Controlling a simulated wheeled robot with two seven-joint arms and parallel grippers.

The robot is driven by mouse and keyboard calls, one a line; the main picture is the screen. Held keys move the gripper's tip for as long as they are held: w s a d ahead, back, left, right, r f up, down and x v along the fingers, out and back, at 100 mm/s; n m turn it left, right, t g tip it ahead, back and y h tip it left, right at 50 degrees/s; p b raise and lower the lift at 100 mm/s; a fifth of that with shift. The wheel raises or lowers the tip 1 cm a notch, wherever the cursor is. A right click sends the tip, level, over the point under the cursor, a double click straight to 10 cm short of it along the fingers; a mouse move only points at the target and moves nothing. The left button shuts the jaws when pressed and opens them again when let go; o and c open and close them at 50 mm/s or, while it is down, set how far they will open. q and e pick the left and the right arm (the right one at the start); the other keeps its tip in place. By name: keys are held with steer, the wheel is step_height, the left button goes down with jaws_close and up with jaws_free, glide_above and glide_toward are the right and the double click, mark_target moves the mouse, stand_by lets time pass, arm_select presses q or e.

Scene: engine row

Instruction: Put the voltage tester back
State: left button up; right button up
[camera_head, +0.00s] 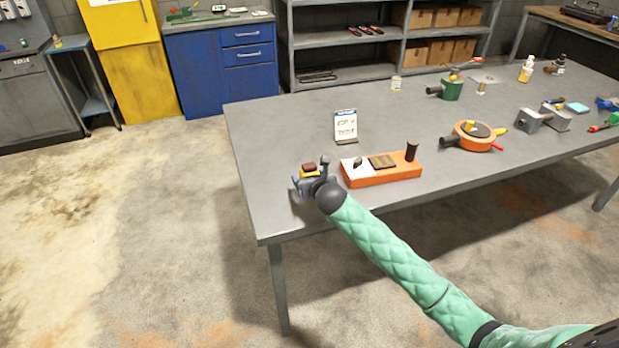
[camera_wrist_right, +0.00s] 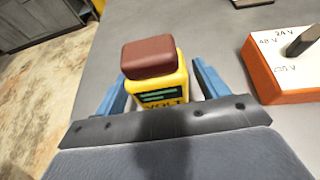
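The voltage tester (camera_head: 309,171) is a small yellow block with a brown top, near the left front corner of the grey table (camera_head: 290,130). In the right wrist view the tester (camera_wrist_right: 158,88) has a dark label and the letters VOLT. My right gripper (camera_head: 311,178) is around it, with one blue finger on each side in the wrist view (camera_wrist_right: 160,88). Narrow gaps show between the fingers and the tester, so the gripper looks open. The tester's underside is hidden. My left gripper is not in view.
Right of the tester is an orange block (camera_head: 385,179) with a white voltage-marked panel and dark knobs. The table's left back area is clear.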

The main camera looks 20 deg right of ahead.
steer(key=shift+s+r, duration=0.1)
steer(key=shift+s, duration=0.05)
arm_select(q)
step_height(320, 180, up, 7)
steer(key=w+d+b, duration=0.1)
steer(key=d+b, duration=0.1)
steer(key=b, duration=0.1)
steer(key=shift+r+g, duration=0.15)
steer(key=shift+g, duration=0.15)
arm_select(e)
steer(key=v, duration=1.1)
steer(key=shift+s+r, duration=0.25)
